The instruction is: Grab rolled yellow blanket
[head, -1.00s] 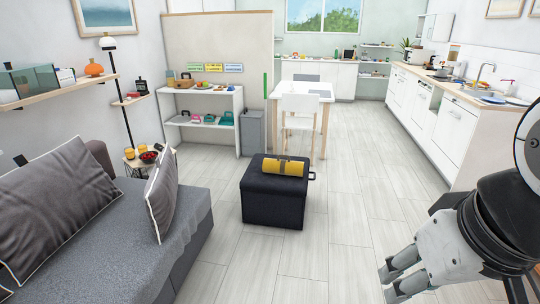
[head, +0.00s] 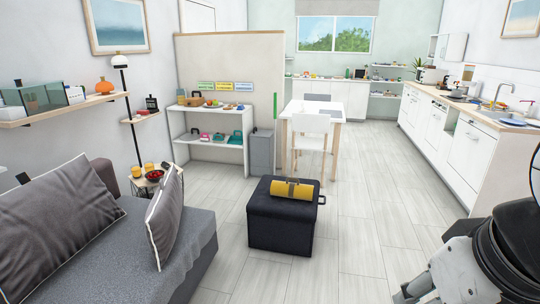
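The rolled yellow blanket (head: 302,190) lies on top of a dark ottoman (head: 280,230) in the middle of the floor. My gripper (head: 413,293) is at the bottom right edge of the head view, well apart from the blanket, nearer to me and to the right. Its fingers are partly cut off by the picture edge, and I cannot tell how far apart they are. Nothing is seen in it.
A grey sofa (head: 105,250) with cushions stands on the left. Behind the ottoman are a white shelf unit (head: 232,142), a grey bin (head: 261,153) and a white table (head: 341,112) with a chair. Kitchen counters line the right. Floor right of the ottoman is clear.

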